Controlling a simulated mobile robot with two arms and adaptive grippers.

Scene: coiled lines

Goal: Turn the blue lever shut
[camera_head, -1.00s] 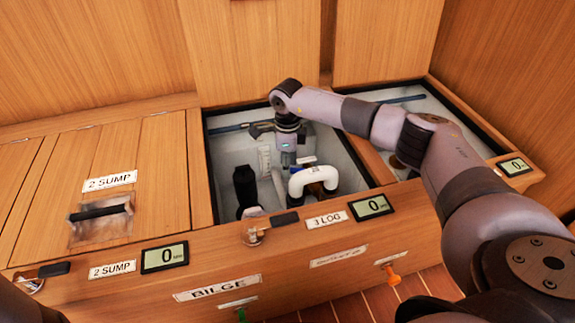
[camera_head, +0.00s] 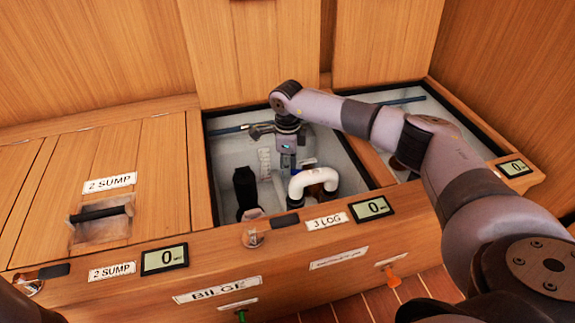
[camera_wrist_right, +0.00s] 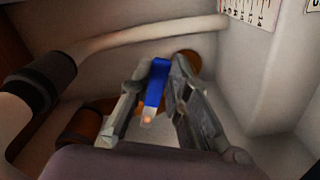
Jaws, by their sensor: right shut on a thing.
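The blue lever (camera_wrist_right: 156,82) stands between the two fingers of my right gripper (camera_wrist_right: 157,98) in the right wrist view. The fingers are shut on it, and its lower end has a small pale orange spot. In the head view my right gripper (camera_head: 287,160) reaches down into the open middle bilge compartment, left of a white curved pipe (camera_head: 312,180). Only a little blue shows there, and the fingers hide most of the lever. My left gripper is out of view.
In the wrist view a pale hose (camera_wrist_right: 150,38) runs behind the lever, and a pipe with a black collar (camera_wrist_right: 50,78) is at left.

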